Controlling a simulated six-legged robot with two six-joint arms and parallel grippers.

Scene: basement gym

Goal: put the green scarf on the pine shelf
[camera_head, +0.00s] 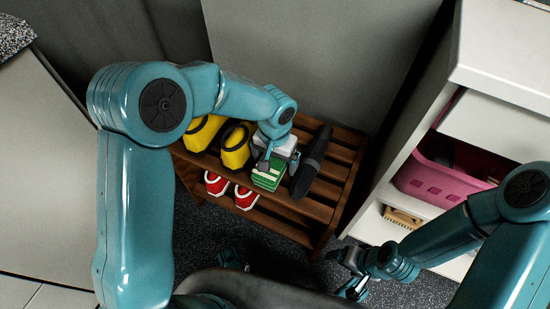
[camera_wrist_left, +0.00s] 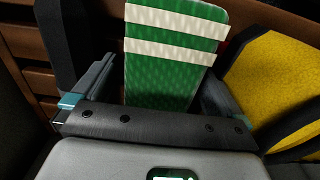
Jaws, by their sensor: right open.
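The green scarf (camera_head: 267,178), folded and with white stripes, is at the top of the brown pine shelf (camera_head: 331,187), between a yellow item and a dark item. In the left wrist view the scarf (camera_wrist_left: 160,80) stands out between the fingers. My left gripper (camera_head: 270,160) is right over it, its fingers spread on both sides. A gap shows between the left finger and the scarf. Whether the scarf's underside touches the slats is hidden. My right gripper (camera_head: 350,272) is open and empty, low in front of the shelf's right end.
Yellow shoes or boots (camera_head: 236,148) stand left of the scarf; a long dark item (camera_head: 312,160) lies close on its right. Red-and-white shoes (camera_head: 245,196) are on the lower level. A white cabinet (camera_head: 505,60) with a pink basket (camera_head: 440,175) stands at the right.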

